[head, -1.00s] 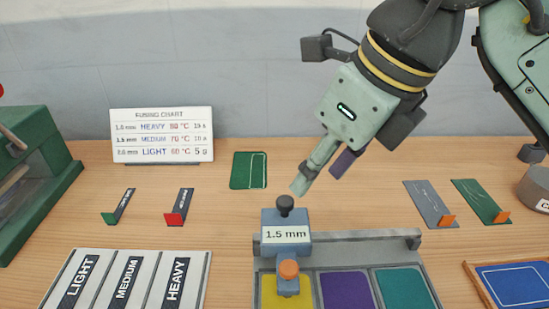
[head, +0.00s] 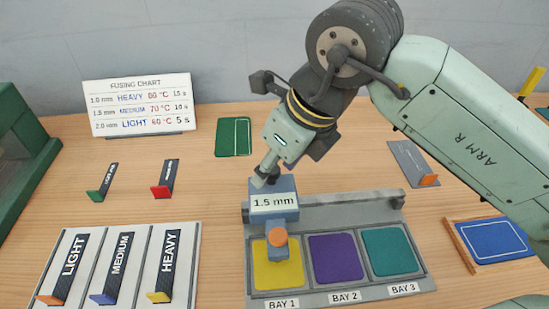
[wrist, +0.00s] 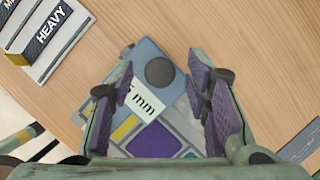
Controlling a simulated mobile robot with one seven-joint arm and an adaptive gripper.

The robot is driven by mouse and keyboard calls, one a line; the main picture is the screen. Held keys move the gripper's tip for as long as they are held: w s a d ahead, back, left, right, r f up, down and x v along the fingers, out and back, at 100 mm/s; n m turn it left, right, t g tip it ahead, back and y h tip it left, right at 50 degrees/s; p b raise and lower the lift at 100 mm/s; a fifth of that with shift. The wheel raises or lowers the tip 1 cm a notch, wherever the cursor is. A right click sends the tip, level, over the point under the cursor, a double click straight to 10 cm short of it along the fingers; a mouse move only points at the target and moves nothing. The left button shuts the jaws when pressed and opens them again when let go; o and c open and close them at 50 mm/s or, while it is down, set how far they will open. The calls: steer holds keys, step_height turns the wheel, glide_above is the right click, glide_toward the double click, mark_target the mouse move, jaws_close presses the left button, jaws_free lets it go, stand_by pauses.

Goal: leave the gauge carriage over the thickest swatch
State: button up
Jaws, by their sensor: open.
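The blue gauge carriage (head: 274,204) sits on its grey rail (head: 345,212) at the left end, over the yellow swatch (head: 266,268) in bay 1. Its label reads 1.5 mm, and it has an orange knob (head: 277,237) in front. The purple swatch (head: 336,259) lies in bay 2 and the teal swatch (head: 389,252) in bay 3. My gripper (head: 264,178) is open at the carriage's dark top knob. In the wrist view the knob (wrist: 160,71) appears between the spread purple finger pads; whether they touch it I cannot tell.
A fusing chart (head: 142,103) stands at the back left: 1.0 mm HEAVY, 1.5 mm MEDIUM, 2.0 mm LIGHT. A LIGHT, MEDIUM, HEAVY rack (head: 128,240) is at the front left. A green press (head: 22,155) stands far left. A blue panel (head: 495,240) lies right.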

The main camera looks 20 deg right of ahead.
steer(key=shift+f, duration=0.1)
steer(key=shift+c, duration=0.5)
jaws_close()
stand_by(0.3)
